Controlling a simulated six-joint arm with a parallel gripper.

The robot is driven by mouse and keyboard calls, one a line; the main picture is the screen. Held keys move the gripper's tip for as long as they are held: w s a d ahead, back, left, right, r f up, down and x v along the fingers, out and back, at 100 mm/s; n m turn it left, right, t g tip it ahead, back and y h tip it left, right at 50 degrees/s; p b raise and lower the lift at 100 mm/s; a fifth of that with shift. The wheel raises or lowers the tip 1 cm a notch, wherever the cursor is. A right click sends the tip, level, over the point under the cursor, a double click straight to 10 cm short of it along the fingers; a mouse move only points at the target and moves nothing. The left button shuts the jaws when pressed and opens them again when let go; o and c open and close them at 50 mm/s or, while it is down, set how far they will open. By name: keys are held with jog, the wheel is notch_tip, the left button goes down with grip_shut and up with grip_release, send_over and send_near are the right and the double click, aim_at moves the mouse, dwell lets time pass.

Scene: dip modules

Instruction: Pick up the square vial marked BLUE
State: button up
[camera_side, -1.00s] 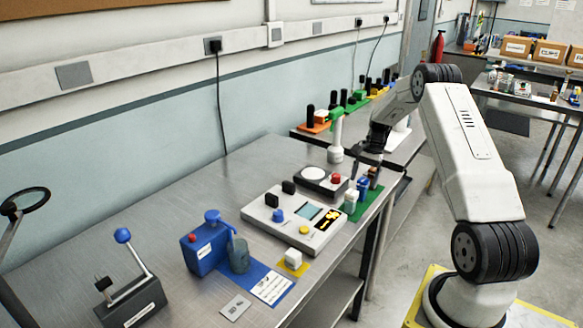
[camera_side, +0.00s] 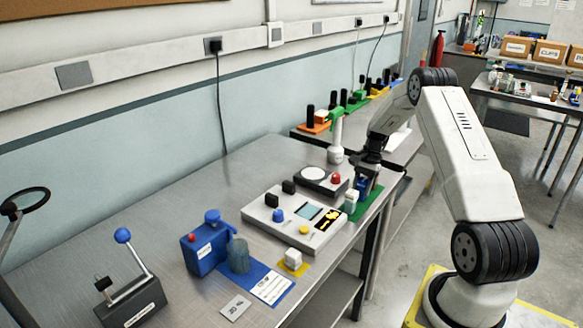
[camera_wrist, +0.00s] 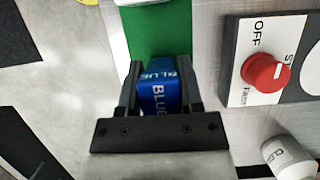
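The square blue vial (camera_wrist: 158,98), with BLUE on its top and side, stands upright on the green mat (camera_wrist: 158,30) in the wrist view. In the side view the blue vial (camera_side: 362,187) is partly hidden under my gripper (camera_side: 369,176). My gripper points down over it. In the wrist view the two fingers of my gripper (camera_wrist: 160,82) are on either side of the vial, close to its walls. They look open around it, with little clearance. The vial's lower part is hidden in the wrist view.
A white-capped vial (camera_side: 351,200) stands close beside the blue one on the mat. A dark device with a red OFF knob (camera_wrist: 265,72) is to the right in the wrist view. A grey console (camera_side: 293,219) is in front. The bench edge is close on the right.

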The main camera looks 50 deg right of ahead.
aim_at(362, 181)
grip_shut()
jog(key=shift+r, duration=0.15)
jog(key=shift+r, duration=0.45)
notch_tip(362, 181, up, 2)
jog(key=shift+r, duration=0.1)
jog(key=s+a+r, duration=0.8)
jog(key=s+r, duration=0.1)
jog(key=s, duration=0.2)
jog(key=shift+a+r, duration=0.3)
